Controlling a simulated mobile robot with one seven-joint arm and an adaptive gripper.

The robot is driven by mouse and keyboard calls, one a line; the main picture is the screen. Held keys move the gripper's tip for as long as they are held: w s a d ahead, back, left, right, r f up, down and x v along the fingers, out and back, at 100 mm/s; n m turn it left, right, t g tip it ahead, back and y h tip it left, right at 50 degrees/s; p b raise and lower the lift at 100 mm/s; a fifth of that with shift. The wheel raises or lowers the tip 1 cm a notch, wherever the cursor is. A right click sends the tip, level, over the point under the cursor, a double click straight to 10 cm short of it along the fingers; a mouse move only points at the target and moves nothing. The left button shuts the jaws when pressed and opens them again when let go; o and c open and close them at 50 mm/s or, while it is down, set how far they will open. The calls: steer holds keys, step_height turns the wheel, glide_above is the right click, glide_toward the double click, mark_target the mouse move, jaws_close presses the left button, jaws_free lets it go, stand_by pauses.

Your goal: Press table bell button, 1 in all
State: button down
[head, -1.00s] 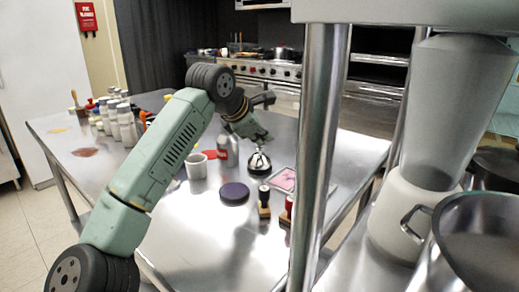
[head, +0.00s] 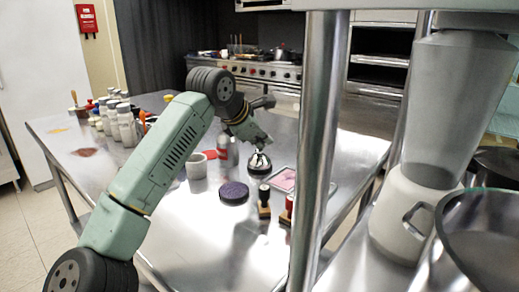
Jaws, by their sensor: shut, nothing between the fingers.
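The table bell (head: 259,163) is a shiny silver dome on a dark base, standing on the steel table. Its button is at the top of the dome, at the tip of my gripper. My gripper (head: 262,144) points down at the bell from above and to the left. Its fingers are shut with nothing between them. The tip appears at or just above the button; I cannot tell whether it touches.
On the steel table (head: 190,237), a white cup (head: 196,166), a red-labelled can (head: 223,147), a dark round pad (head: 234,192), stamps (head: 264,201) and a pink ink pad (head: 284,179) surround the bell. Several bottles (head: 127,126) stand left. A shelf post (head: 317,150) rises at right.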

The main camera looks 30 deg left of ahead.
mark_target(261, 151)
steer(key=shift+r, duration=0.1)
steer(key=shift+r+p, duration=0.65)
steer(key=shift+r, duration=0.2)
step_height(261, 151, up, 5)
steer(key=p, duration=0.3)
steer(key=shift+p, duration=0.35)
stand_by(0.6)
